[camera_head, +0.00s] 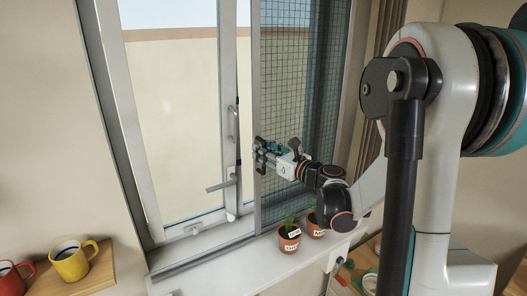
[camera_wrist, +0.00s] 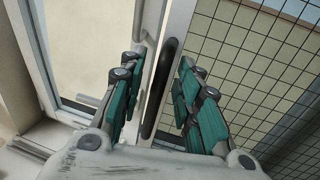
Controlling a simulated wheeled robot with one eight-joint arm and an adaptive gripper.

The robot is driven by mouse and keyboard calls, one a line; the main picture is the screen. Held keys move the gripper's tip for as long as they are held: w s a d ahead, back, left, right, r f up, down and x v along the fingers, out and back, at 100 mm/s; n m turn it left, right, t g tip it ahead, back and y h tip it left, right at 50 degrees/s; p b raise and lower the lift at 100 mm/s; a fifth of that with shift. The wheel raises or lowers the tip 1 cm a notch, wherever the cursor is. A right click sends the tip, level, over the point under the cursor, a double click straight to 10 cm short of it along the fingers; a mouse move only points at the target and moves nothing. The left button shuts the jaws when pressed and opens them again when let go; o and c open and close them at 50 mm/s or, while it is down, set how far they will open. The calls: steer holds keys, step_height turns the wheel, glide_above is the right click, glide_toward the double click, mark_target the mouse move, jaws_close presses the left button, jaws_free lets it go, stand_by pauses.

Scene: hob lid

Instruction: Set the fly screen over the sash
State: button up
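The fly screen is a dark mesh (camera_head: 285,95) in a pale frame, over the right half of the window; its mesh also shows in the wrist view (camera_wrist: 255,65). The sash (camera_head: 175,120) is the pale-framed glazed part on the left, with a lever handle (camera_head: 222,184). My gripper (camera_head: 260,154) is at the upright edge of the screen frame. In the wrist view its teal-padded fingers (camera_wrist: 158,90) are apart, with a long black pull (camera_wrist: 160,88) on the screen frame between them. Gaps show on both sides of the pull. The fingertips' depth relative to it is unclear.
Two potted plants (camera_head: 289,238) (camera_head: 315,226) stand on the sill (camera_head: 235,268) below the screen. A yellow mug (camera_head: 72,262) and a red mug (camera_head: 12,278) sit on a wooden shelf (camera_head: 101,272) at lower left. The left part of the sill is largely clear.

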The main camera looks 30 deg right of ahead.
steer(key=shift+w+a, duration=0.1)
steer(key=shift+w, duration=0.25)
steer(key=shift+c, duration=0.6)
jaws_close()
